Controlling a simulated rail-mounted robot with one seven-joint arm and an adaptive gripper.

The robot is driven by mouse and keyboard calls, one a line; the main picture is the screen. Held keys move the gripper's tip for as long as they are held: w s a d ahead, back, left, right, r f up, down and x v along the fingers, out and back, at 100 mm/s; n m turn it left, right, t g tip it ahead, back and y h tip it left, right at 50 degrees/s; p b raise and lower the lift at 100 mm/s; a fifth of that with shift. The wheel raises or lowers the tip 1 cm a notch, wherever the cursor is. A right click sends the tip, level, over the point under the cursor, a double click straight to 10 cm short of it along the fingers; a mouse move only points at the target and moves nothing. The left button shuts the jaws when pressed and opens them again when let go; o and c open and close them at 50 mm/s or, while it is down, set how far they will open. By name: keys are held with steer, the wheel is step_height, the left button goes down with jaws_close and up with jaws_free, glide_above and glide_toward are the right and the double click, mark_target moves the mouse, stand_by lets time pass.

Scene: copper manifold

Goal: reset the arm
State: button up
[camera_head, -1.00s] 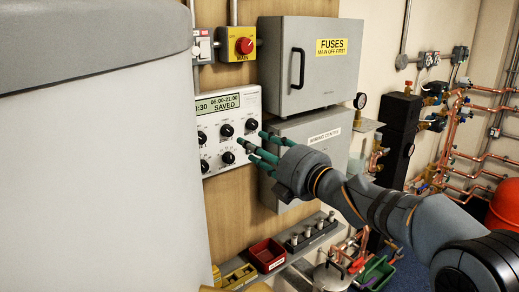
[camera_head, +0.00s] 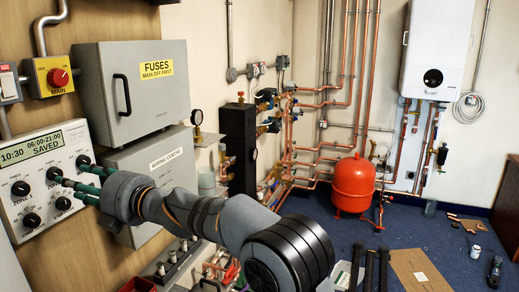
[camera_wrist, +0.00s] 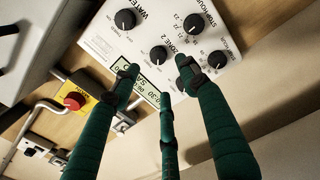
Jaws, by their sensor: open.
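My gripper (camera_head: 73,183) is at the left in the head view, its green fingers spread and empty. They point at the white control panel (camera_head: 40,150) with black knobs. The panel's display (camera_head: 28,148) reads 10:30, 06:00-21:00 and SAVED. In the wrist view, my gripper (camera_wrist: 156,78) shows several green fingers apart, nothing between them. The panel (camera_wrist: 105,40) and its knobs lie behind the fingertips. The fingers partly cover the display (camera_wrist: 142,78). I cannot tell whether a fingertip touches a knob.
The grey fuse box (camera_head: 150,105) and the wiring centre box (camera_head: 165,160) stand close beside my arm. A red main switch (camera_head: 59,77) is above the panel. Copper pipes (camera_head: 305,150), a red tank (camera_head: 353,184) and a white boiler (camera_head: 437,50) are farther right. The blue floor (camera_head: 440,245) has open patches.

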steer(key=x, duration=0.7)
steer(key=shift+w+a, duration=0.15)
steer(key=shift+a, duration=0.1)
steer(key=shift+d, duration=0.15)
